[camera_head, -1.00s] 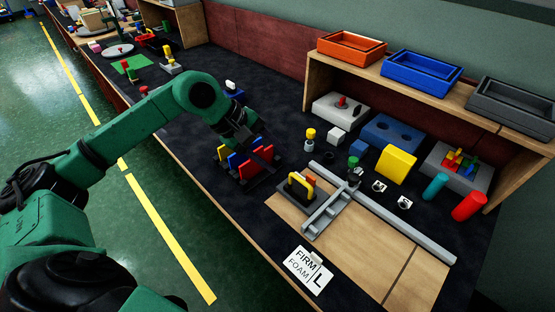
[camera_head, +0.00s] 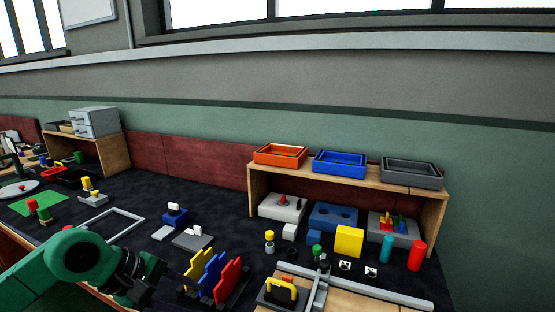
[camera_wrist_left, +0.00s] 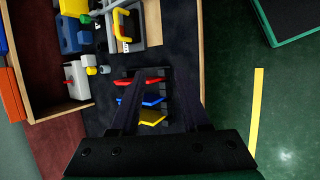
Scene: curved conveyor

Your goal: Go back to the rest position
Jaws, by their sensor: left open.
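My left gripper (camera_head: 150,282) shows low in the head view, just left of a dark rack with yellow, blue and red upright plates (camera_head: 213,272). In the left wrist view the gripper (camera_wrist_left: 155,80) has its two dark fingers spread apart. The rack's red plate (camera_wrist_left: 140,82), blue plate (camera_wrist_left: 153,100) and yellow plate (camera_wrist_left: 151,119) show between and beyond the fingers, and nothing is seen gripped. My right gripper is in neither view.
A wooden shelf (camera_head: 345,176) with orange, blue and grey trays stands at the back right. Blocks and cylinders lie below it. A yellow-handled piece (camera_head: 283,287) and a grey rail (camera_head: 368,291) lie right of the rack. Green floor (camera_wrist_left: 250,35) shows beside the table.

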